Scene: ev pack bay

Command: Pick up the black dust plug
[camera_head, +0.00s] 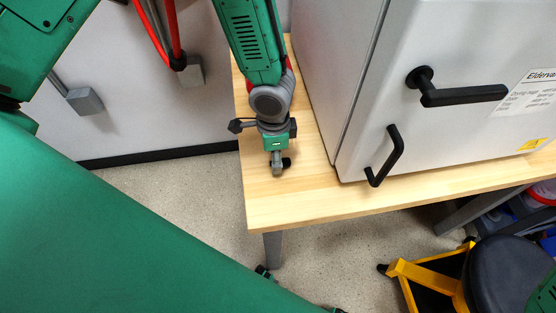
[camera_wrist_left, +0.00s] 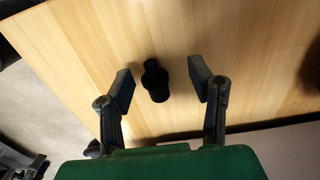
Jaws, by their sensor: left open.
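The black dust plug (camera_wrist_left: 155,82) stands on the wooden table (camera_wrist_left: 150,40) in the left wrist view. It is a small dark piece with a narrower top and a wider body. My left gripper (camera_wrist_left: 162,82) is open, with one finger on each side of the plug and a visible gap to both. In the head view my left gripper (camera_head: 278,169) points down over the table near its left end. A small dark bit beside the fingers there is probably the plug, but it is largely hidden. My right gripper is not in view.
A large grey cabinet (camera_head: 415,135) with black handles stands on the table just right of the gripper. The table's front edge and left edge lie close by. A yellow-framed cart (camera_head: 410,275) and a dark round seat (camera_head: 505,270) are at lower right.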

